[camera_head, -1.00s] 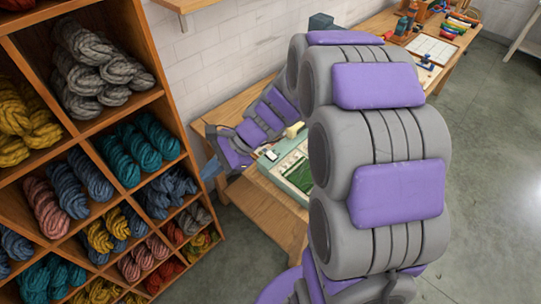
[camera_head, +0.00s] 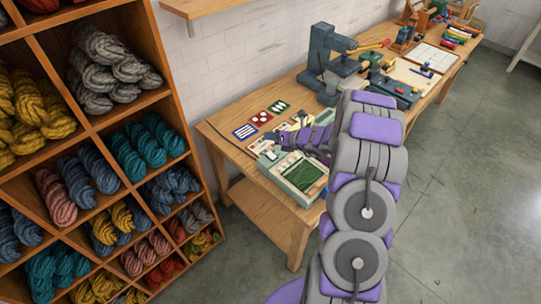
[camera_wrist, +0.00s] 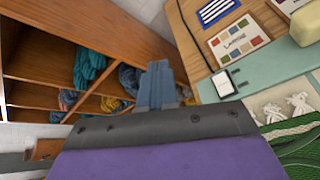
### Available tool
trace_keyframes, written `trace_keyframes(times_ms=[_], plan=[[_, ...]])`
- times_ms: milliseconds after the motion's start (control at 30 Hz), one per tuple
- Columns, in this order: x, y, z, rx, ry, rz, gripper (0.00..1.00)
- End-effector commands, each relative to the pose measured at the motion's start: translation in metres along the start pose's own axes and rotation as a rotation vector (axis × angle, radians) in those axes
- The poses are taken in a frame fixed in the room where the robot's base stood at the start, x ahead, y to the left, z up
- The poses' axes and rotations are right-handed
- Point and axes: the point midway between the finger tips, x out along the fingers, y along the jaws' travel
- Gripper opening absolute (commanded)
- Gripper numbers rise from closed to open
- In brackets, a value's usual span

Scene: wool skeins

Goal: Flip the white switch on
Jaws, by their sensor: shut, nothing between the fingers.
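A white switch (camera_wrist: 223,83) with a dark frame sits on the mint-green top of a box-shaped device (camera_wrist: 258,72) in the wrist view. In the head view the device (camera_head: 311,200) stands on the front part of the wooden workbench, with a dark green panel on top; the switch (camera_head: 271,155) is small at its back left corner. My gripper (camera_wrist: 157,82) is shut and empty. In the wrist view its blue-grey fingers appear left of the switch, apart from it. In the head view my gripper (camera_head: 279,138) is just behind the device, above the bench.
Patterned cards (camera_head: 262,118) lie on the bench behind the device. A dark press-like machine (camera_head: 322,65) stands farther back, with tools beyond it. A wooden shelf of wool skeins (camera_head: 200,150) rises on the left. The grey floor (camera_head: 455,190) is clear on the right.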

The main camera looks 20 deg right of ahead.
Motion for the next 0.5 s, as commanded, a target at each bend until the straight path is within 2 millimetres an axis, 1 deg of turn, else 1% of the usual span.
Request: trace_keyframes(times_ms=[33, 100, 200, 300, 500], plan=[[0.0, -0.013, -0.002, 0.042, -0.014, -0.019, 0.0], [-0.001, -0.027, -0.003, 0.085, -0.032, -0.041, 0.0], [-0.002, -0.037, -0.003, 0.122, -0.048, -0.058, 0.0], [-0.003, -0.042, -0.003, 0.136, -0.054, -0.065, 0.0], [-0.003, -0.042, -0.003, 0.136, -0.054, -0.065, 0.0]])
